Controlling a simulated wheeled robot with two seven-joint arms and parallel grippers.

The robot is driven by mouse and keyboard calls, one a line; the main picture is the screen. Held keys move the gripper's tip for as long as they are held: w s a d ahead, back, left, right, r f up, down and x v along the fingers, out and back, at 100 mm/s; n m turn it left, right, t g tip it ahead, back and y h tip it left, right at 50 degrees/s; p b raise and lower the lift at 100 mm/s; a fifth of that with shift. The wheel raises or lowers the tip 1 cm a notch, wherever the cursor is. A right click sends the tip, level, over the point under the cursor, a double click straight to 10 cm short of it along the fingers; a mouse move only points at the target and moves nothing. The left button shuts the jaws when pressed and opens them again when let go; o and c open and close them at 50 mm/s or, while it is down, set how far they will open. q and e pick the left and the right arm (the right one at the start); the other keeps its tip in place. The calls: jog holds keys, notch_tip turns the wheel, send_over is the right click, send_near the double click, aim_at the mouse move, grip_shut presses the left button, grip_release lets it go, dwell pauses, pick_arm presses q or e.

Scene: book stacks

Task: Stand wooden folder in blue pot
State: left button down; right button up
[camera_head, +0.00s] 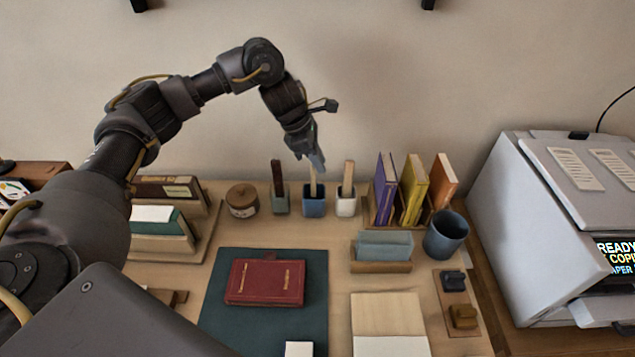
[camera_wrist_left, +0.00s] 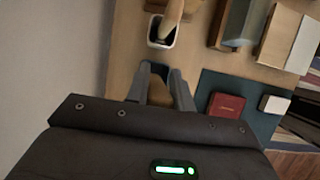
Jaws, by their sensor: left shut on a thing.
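The blue pot (camera_head: 314,208) stands at the back of the desk, in the middle of a row of three small pots. The pale wooden folder (camera_head: 313,184) is upright, with its lower end inside or directly over the blue pot; the rim hides that end. My left gripper (camera_head: 317,162) reaches down from above and is shut on the folder's upper part. In the left wrist view, the folder (camera_wrist_left: 159,94) lies between the two fingers (camera_wrist_left: 158,90), and part of the blue pot (camera_wrist_left: 148,68) shows beyond them. My right gripper is not in view.
A grey-green pot (camera_head: 280,205) with a dark stick stands left, a white pot (camera_head: 346,206) with a pale stick right. A lidded jar (camera_head: 242,200), upright books (camera_head: 386,188) and a blue-grey cup (camera_head: 446,234) are nearby. A red book (camera_head: 265,282) lies in front.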

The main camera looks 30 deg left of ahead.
pick_arm(q)
notch_tip(320, 180, down, 6)
jog(key=shift+r+p, duration=0.25)
jog(key=shift+p, duration=0.05)
jog(key=c, duration=1.7)
grip_release()
jog(key=shift+f, duration=0.1)
jog(key=o, duration=0.5)
